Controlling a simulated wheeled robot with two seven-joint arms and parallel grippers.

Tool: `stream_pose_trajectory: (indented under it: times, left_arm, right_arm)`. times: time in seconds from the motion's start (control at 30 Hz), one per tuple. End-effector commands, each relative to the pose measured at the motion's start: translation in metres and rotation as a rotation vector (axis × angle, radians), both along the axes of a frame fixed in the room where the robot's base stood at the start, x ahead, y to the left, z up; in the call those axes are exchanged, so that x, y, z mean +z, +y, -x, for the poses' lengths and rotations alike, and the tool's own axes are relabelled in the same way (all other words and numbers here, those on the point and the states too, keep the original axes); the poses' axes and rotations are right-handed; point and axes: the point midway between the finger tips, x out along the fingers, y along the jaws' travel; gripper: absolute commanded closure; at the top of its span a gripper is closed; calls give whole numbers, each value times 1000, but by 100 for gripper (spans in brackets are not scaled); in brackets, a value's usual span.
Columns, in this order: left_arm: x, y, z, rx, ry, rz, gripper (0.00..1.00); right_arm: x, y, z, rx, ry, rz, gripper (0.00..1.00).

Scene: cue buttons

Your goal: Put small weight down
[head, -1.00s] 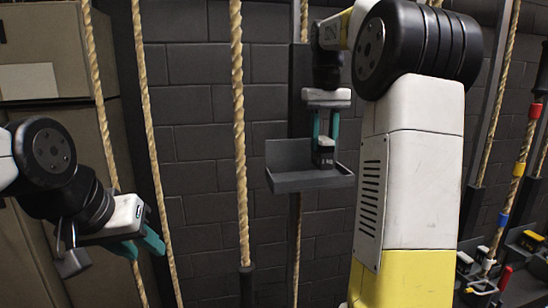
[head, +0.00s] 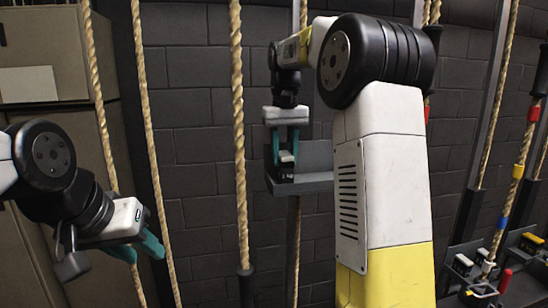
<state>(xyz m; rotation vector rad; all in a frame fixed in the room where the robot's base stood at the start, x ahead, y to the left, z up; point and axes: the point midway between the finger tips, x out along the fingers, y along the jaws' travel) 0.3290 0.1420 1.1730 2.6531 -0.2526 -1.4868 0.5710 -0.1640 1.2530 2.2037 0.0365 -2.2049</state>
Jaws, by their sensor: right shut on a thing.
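The small weight (head: 286,172) is a small dark block with a light top, low between the fingers of my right gripper (head: 286,156). My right gripper points down and is shut on it. The weight is at the left end of a grey shelf (head: 318,183) on the wall; I cannot tell whether it touches the shelf. My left gripper (head: 150,247) is at the lower left, away from the weight, with teal fingers; its gap is not clear.
Several ropes hang in front of the brick wall, one (head: 238,130) just left of my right gripper. A tan cabinet (head: 50,130) stands at the left. A rack with coloured parts (head: 480,275) is at the lower right.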

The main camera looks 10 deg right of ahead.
Motion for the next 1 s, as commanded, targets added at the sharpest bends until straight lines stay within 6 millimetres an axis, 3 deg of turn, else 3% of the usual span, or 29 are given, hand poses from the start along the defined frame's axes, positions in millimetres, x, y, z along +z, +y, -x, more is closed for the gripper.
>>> stream_pose_trajectory:
  times: [0.47, 0.5, 0.6, 1.0]
  left_arm:
    - [0, 0, 0, 0, 0, 0, 64]
    - [0, 0, 0, 0, 0, 0, 64]
    - [0, 0, 0, 0, 0, 0, 64]
    - [0, 0, 0, 0, 0, 0, 64]
  right_arm:
    - [-7, 0, 0, 1, -3, -1, 100]
    - [-8, 0, 0, 1, 0, -1, 62]
    - [-8, 0, 0, 1, 0, 0, 46]
    - [-1, 0, 0, 1, -2, 0, 46]
